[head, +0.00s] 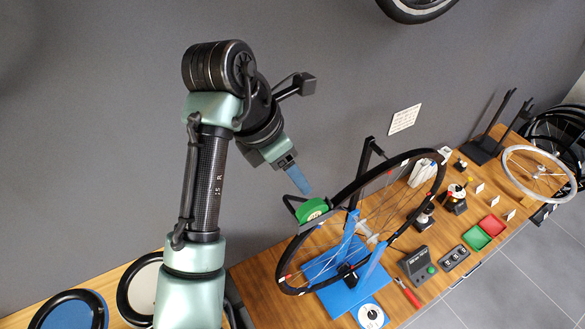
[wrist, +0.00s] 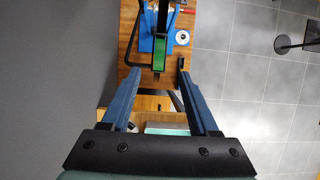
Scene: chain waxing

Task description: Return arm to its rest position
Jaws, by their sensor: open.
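My gripper (wrist: 161,78) is open, with its two blue fingers spread wide and nothing between them. In the head view my arm is raised and bent at the left of the bench, and the gripper (head: 299,181) hangs above and beside the green block-like thing (head: 312,209) near the wheel. In the wrist view the green thing (wrist: 159,56) lies beyond the fingertips, apart from them. From the head only one blue finger shows clearly.
A bicycle wheel (head: 291,243) stands tilted on a blue stand (head: 345,292) on the wooden bench (head: 258,287). A grey wall (head: 90,110) is behind.

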